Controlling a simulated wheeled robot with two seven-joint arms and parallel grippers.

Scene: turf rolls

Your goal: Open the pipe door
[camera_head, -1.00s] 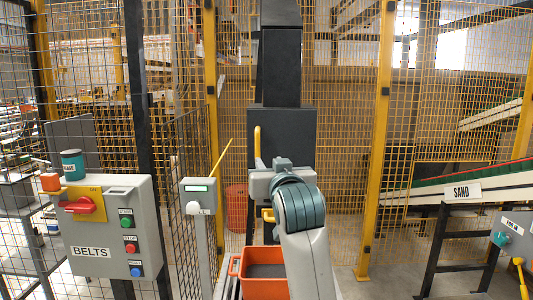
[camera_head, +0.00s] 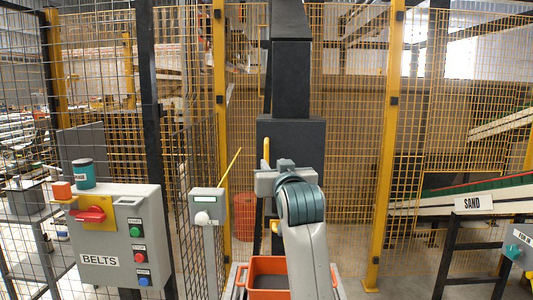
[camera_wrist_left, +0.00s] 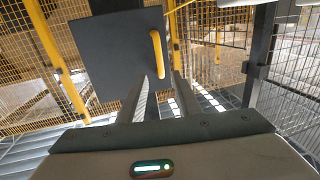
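The pipe door (camera_head: 300,140) is a dark grey panel below a black vertical pipe (camera_head: 290,75). A yellow upright handle (camera_head: 266,150) is on its left part in the head view. In the left wrist view the door (camera_wrist_left: 115,50) fills the upper middle and its handle (camera_wrist_left: 157,53) shows just beyond the gap between my fingertips. My left gripper (camera_wrist_left: 161,78) is open and empty, apart from the handle. In the head view my left wrist hides most of the left gripper (camera_head: 267,170) and the door's lower part. My right gripper is not in view.
A BELTS control box (camera_head: 120,238) stands at left, with a small grey post box (camera_head: 206,203) beside it. An orange crate (camera_head: 262,264) lies below my arm. Yellow mesh fencing (camera_head: 340,150) stands behind the door. A SAND conveyor (camera_head: 490,204) is at right.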

